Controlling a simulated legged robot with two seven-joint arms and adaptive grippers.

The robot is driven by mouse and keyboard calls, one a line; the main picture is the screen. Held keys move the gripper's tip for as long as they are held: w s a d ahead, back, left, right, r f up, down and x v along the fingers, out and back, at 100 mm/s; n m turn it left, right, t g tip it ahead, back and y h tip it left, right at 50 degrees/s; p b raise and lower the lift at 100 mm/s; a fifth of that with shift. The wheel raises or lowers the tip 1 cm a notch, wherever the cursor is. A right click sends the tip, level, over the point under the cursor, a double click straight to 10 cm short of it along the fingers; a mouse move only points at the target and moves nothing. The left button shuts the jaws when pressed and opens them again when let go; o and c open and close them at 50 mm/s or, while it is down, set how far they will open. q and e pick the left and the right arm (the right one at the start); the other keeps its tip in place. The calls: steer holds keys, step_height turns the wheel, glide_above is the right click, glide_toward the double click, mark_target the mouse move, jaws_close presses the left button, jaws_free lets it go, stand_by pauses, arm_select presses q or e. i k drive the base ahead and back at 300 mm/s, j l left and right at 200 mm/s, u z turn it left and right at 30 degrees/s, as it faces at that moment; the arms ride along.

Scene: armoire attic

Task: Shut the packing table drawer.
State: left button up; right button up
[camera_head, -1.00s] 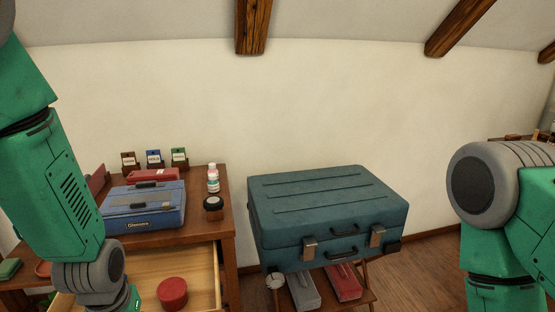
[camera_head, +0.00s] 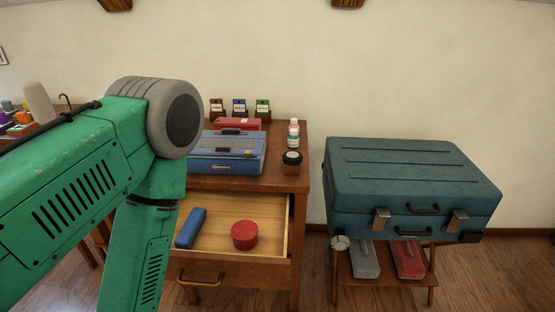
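The packing table (camera_head: 296,180) is a brown wooden table left of centre. Its drawer (camera_head: 278,246) is pulled open toward me, with a brass handle (camera_head: 201,279) on its front panel. Inside the drawer lie a blue case (camera_head: 190,228) and a round red tin (camera_head: 244,235). My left arm crosses the left side of the picture and hides the drawer's left part. Its gripper is out of the picture. My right arm and gripper are not in view.
A blue box (camera_head: 228,154), a red case (camera_head: 237,124), a white bottle (camera_head: 293,134), a dark jar (camera_head: 292,163) and small label holders stand on the tabletop. A teal suitcase (camera_head: 410,185) rests on a stand (camera_head: 388,290) to the right. Floor shows between table and stand.

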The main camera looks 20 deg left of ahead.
mark_target(213, 261)
steer(key=u, duration=1.15)
